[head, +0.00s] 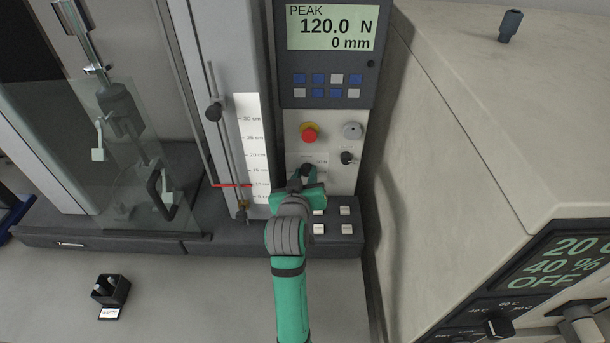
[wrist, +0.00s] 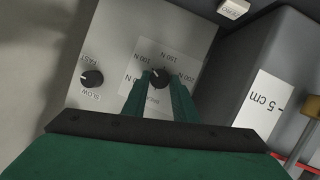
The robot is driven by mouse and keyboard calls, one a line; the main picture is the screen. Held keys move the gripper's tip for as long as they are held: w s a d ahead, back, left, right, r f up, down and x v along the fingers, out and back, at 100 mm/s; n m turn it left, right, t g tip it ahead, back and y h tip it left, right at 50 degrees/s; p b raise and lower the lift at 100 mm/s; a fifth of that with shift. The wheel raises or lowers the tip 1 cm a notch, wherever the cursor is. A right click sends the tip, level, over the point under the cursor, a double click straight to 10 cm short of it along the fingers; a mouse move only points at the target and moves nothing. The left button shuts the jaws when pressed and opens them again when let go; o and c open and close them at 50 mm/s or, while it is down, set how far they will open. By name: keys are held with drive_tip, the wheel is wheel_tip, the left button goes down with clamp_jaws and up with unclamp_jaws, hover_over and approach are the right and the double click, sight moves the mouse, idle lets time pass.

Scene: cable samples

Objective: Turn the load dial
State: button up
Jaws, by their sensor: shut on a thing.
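The load dial (wrist: 161,74) is a small black knob on a pale panel, with 100 N, 150 N and 200 N printed around it in the wrist view. A small white mark on it seems to point up-left, toward the side between 100 N and 150 N. My gripper (wrist: 161,82) has its two green fingers on either side of the dial, shut on it. In the head view my gripper (head: 306,172) reaches the lower part of the panel and mostly covers the dial. The display (head: 332,27) above reads PEAK 120.0 N and 0 mm.
A SLOW/FAST knob (wrist: 92,80) is beside the dial. A red button (head: 309,132) and a grey round control (head: 352,130) sit above. White buttons (head: 345,210) are below. A clear shield (head: 120,160) stands left; a large beige cabinet (head: 480,110) stands close on the right.

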drive_tip(key=shift+f, duration=0.1)
drive_tip(key=o, duration=1)
drive_tip(key=shift+o, duration=0.2)
drive_tip(key=v, duration=1.1)
drive_tip(key=shift+w, duration=0.1)
